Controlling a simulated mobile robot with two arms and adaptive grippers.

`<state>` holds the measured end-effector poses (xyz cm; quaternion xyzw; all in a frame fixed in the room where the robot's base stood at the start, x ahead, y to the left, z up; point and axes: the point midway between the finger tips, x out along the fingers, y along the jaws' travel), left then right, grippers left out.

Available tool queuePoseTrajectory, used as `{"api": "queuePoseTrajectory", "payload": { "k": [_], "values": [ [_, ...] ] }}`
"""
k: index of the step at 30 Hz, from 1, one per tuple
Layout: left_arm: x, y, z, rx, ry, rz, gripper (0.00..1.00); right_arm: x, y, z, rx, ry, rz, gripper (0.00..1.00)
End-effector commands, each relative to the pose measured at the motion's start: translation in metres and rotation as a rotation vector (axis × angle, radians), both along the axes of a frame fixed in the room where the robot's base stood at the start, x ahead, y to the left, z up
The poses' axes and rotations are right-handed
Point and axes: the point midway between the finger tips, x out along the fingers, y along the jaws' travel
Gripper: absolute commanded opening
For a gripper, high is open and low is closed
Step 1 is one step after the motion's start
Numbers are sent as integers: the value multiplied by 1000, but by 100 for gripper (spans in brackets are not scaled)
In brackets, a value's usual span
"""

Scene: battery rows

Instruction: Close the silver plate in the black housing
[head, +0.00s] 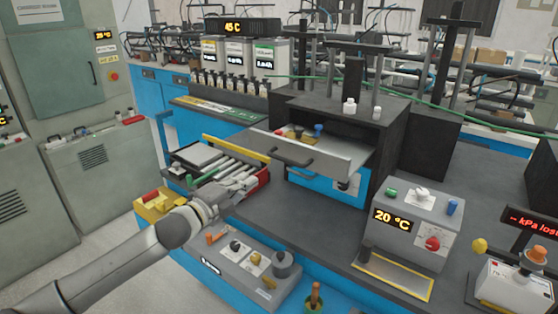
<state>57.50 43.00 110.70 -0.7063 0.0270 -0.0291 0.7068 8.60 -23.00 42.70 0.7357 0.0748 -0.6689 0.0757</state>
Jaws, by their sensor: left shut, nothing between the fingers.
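The silver plate (335,160) sticks out of the front of the black housing (384,135) like a pulled-out drawer. It has a dark bar handle on its front face, and small coloured items lie on it. My left gripper (262,175) is in front of the plate, to the lower left of the handle. It is shut and holds nothing. Whether its fingertips touch the plate is not clear from this view. My right gripper is not in view.
A tray with rollers (200,158) and a yellow edge lies left of the plate. A control box reading 20 °C (412,225) stands to the right. Dark bench top is clear below the plate.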

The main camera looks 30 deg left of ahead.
Motion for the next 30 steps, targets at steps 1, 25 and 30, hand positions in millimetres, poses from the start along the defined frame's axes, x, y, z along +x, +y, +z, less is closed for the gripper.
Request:
{"api": "queuePoseTrajectory", "payload": {
  "k": [1, 25, 30],
  "values": [
    [6, 0, 2, -1, -3, 1, 0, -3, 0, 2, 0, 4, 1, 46],
    [97, -7, 4, -5, -1, 2, 0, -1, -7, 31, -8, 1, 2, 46],
    [115, -8, 3, -4, 0, 3, 0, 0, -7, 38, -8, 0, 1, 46]
  ]
}}
